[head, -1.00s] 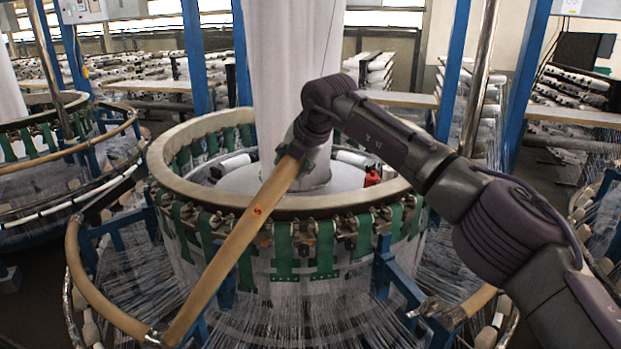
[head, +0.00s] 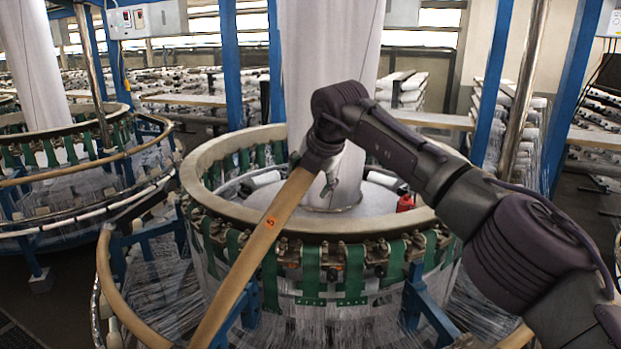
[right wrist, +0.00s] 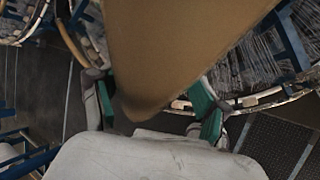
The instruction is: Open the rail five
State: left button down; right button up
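Rail five is a tan curved rail (head: 246,255) with an orange mark "5". It is tilted up in front of the loom's ring, running from the lower left to its raised upper end. My right gripper (head: 312,160) is around that upper end, above the ring's opening. The rail's lower end is cut off by the bottom of the head view. My left gripper is not in view.
The loom's round ring (head: 197,168) with green straps stands behind the rail. Another tan rail (head: 112,290) curves at lower left. Blue posts (head: 232,70) and a white column (head: 330,60) rise behind. A second loom (head: 60,160) stands at left.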

jog(key=shift+d+r, duration=0.1)
jog(key=shift+r, duration=0.1)
jog(key=shift+s+d+r, duration=0.1)
jog(key=shift+s+r, duration=0.1)
jog(key=shift+r, duration=0.15)
jog(key=v, duration=1)
jog(key=shift+s+r, duration=0.25)
